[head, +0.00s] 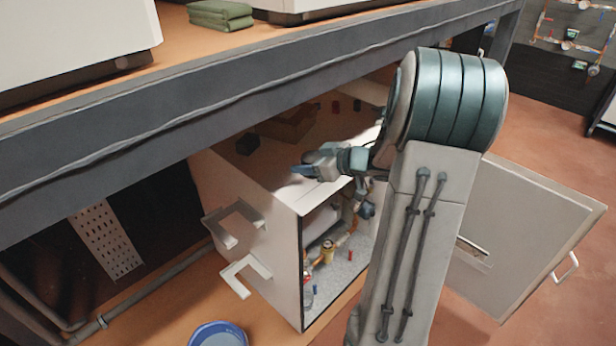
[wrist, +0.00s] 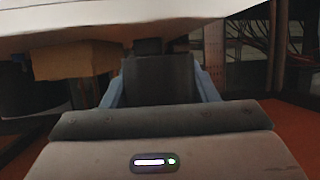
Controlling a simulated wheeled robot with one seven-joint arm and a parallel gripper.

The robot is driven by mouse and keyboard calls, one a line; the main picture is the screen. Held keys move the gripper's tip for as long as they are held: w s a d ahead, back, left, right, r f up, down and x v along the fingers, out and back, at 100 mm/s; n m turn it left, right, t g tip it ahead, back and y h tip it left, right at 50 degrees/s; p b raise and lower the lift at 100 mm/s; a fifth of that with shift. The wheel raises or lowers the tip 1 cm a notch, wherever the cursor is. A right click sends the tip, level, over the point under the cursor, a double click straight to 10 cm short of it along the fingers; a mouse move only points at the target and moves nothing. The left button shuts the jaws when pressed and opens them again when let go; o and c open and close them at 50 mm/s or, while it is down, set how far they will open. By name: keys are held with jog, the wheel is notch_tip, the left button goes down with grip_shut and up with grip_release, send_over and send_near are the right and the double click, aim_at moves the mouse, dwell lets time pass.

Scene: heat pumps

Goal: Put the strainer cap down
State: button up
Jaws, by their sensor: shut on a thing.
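My gripper (head: 303,170) is above the top of an open white heat pump cabinet (head: 252,205), near its front edge. Its blue fingers also show in the wrist view (wrist: 162,88), on either side of a dark grey piece. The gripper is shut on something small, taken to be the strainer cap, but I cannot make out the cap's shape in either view. Inside the cabinet, a brass fitting (head: 328,250) stands among pipes above a pale grey floor.
The cabinet door (head: 525,235) stands open at the right. White brackets (head: 245,272) stick out at the cabinet's left. A blue bowl (head: 218,330) is at the bottom. A cardboard box (head: 290,125) and a black box (head: 247,145) lie behind. A dark bench beam (head: 180,105) crosses above.

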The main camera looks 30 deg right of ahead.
aim_at(309, 182)
notch_tip(309, 182, down, 4)
jog(key=shift+f+b, duration=0.1)
jog(key=shift+b, duration=0.65)
jog(key=o, duration=1)
